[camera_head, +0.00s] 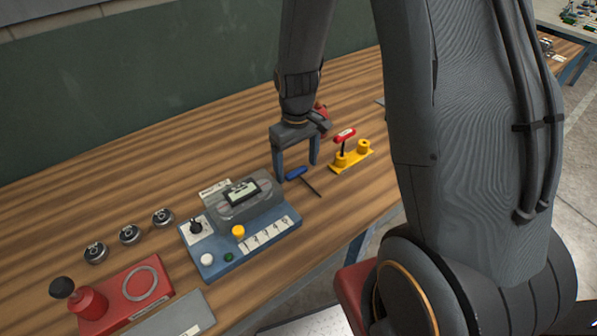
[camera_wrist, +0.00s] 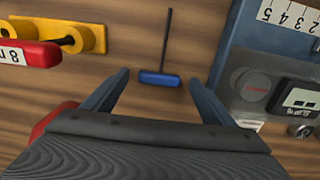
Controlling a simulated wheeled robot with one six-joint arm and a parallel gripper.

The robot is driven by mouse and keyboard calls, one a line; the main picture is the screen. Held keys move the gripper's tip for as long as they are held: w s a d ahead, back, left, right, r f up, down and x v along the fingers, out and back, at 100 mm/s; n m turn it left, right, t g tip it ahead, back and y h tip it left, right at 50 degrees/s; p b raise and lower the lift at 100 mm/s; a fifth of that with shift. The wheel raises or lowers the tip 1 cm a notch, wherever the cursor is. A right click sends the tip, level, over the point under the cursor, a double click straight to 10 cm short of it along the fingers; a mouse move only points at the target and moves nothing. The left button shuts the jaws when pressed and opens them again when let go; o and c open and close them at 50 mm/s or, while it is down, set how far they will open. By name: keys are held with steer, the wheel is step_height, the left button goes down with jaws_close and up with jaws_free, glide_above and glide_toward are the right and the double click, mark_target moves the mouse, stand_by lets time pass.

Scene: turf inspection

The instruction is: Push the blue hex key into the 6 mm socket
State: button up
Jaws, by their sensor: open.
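The blue hex key (camera_head: 299,175) lies flat on the wooden bench, its dark shaft pointing toward the front edge. In the wrist view its blue handle (camera_wrist: 160,78) lies crosswise between my fingertips. My gripper (camera_head: 297,171) points down with its fingers apart on either side of the handle; it also shows in the wrist view (camera_wrist: 158,80). A yellow holder (camera_head: 350,162) stands to the right with two round posts. A red hex key (camera_head: 344,135) stands upright in one; the other post (camera_wrist: 72,40) has an open hole. No 6 mm mark is readable.
A blue-grey instrument box (camera_head: 268,228) with buttons and a numbered strip stands close left of my gripper. Several round dark gauges (camera_head: 129,234) and a red device (camera_head: 125,298) lie farther left.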

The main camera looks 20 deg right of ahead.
steer(key=shift+f, duration=0.5)
steer(key=shift+c, duration=0.4)
steer(key=c, duration=1.1)
steer(key=shift+r, duration=0.15)
